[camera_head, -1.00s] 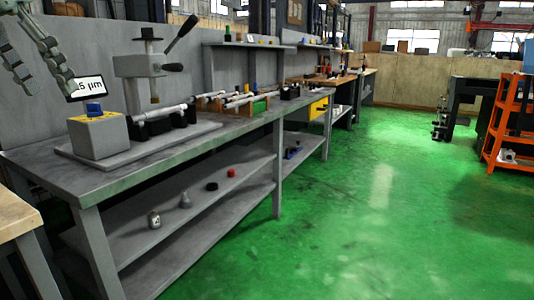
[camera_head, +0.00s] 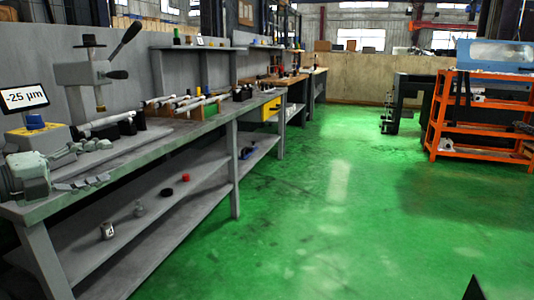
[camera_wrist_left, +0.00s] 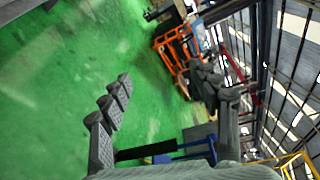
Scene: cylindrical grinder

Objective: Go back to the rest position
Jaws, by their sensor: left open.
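My left gripper (camera_head: 106,163) is at the left of the head view, in front of the grey workbench (camera_head: 200,131). Its fingers are spread apart with nothing between them. It also shows open and empty in the left wrist view (camera_wrist_left: 163,78), with green floor and an orange rack beyond the fingers.
A gauge display (camera_head: 25,98) reading -25 µm stands above a yellow-topped box (camera_head: 40,135) on the bench, near my left gripper. An orange rack (camera_head: 440,110) stands right. Green floor (camera_head: 310,220) between is clear.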

